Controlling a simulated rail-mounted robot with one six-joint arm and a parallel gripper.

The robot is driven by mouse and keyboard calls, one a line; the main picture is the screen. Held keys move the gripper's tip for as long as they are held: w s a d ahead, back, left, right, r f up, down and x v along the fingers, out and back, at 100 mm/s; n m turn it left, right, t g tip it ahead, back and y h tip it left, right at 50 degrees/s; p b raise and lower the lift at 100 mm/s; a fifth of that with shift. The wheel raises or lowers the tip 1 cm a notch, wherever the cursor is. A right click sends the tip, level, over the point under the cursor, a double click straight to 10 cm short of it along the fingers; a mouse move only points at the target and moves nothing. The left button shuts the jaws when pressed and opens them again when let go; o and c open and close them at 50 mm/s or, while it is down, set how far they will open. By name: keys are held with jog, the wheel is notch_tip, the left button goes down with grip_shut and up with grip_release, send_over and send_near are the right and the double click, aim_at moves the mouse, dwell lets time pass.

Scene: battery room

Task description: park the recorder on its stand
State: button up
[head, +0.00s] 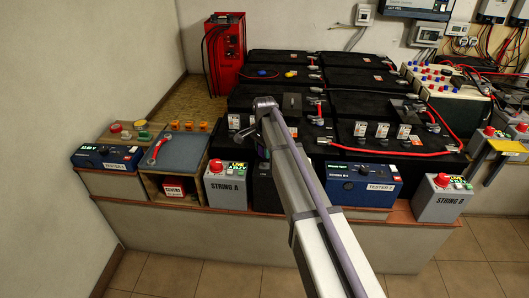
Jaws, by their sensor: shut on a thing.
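My gripper (263,151) points down at the front middle of the battery bench, below my wrist and partly behind my own arm. It is shut on a small dark thing, mostly hidden, which I cannot clearly identify as the recorder. A black block (264,188) stands just below it, between the grey STRING A box (227,184) and the blue TESTER 2 unit (357,183). I cannot tell whether the held thing touches this block. No stand can be made out for certain; my arm covers part of this area.
Black batteries (372,103) with red cables fill the bench behind. A wooden shelf unit (155,186) with a grey top and a blue tester (106,157) stand at left. A red charger (224,50) is at the back. The STRING B box (441,200) is at right.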

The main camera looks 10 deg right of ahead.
aim_at(264, 161)
jog(key=shift+f+b, duration=1.75)
jog(key=shift+f, duration=0.45)
jog(key=shift+f+b, duration=0.7)
jog(key=o, duration=0.8)
jog(key=shift+c, duration=0.2)
jog(key=shift+r, duration=0.1)
notch_tip(264, 161, up, 11)
jog(key=p, duration=1.1)
jog(key=shift+r, duration=0.1)
